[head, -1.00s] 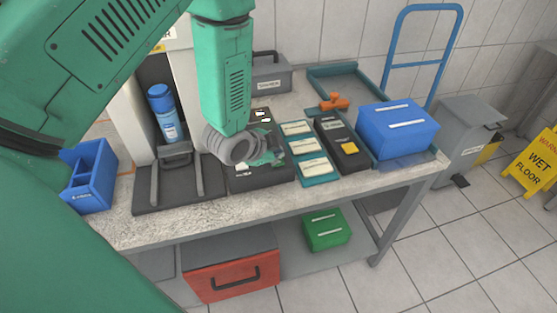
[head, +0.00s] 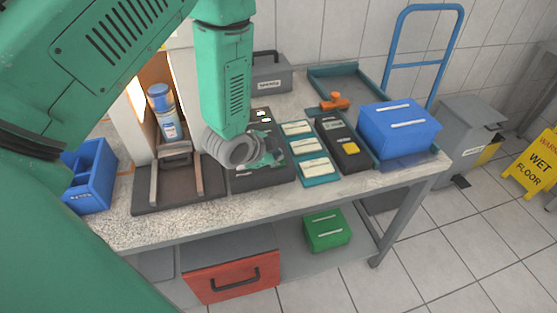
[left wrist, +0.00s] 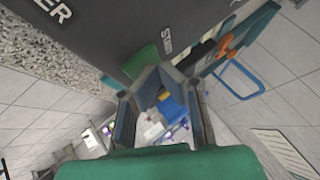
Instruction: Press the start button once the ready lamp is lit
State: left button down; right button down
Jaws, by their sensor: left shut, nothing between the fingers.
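The dark control panel (head: 247,182) lies on the bench in the head view, with small pale marks near its far end. My left gripper (head: 268,156) is shut and empty, low over this panel, and covers its middle. I cannot tell whether it touches. The start button and the ready lamp cannot be made out; the gripper may hide them. In the left wrist view the dark panel (left wrist: 120,25) fills the top, with white lettering cut off or too small to read fully. My right gripper is not in view.
A blue bottle (head: 168,118) stands in a lit bay behind a dark stand (head: 143,203). A blue caddy (head: 90,180) is left. Teal-trayed cards (head: 313,168), a dark meter (head: 338,138) and a blue box (head: 398,131) sit right of the panel.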

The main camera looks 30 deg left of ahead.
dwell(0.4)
pick_arm(q)
jog(key=shift+d+r+p, duration=0.1)
jog(key=shift+r+p, duration=0.55)
jog(key=shift+r, duration=0.05)
notch_tip(320, 180, up, 5)
jog(key=p, duration=0.4)
jog(key=shift+r, duration=0.1)
dwell(0.3)
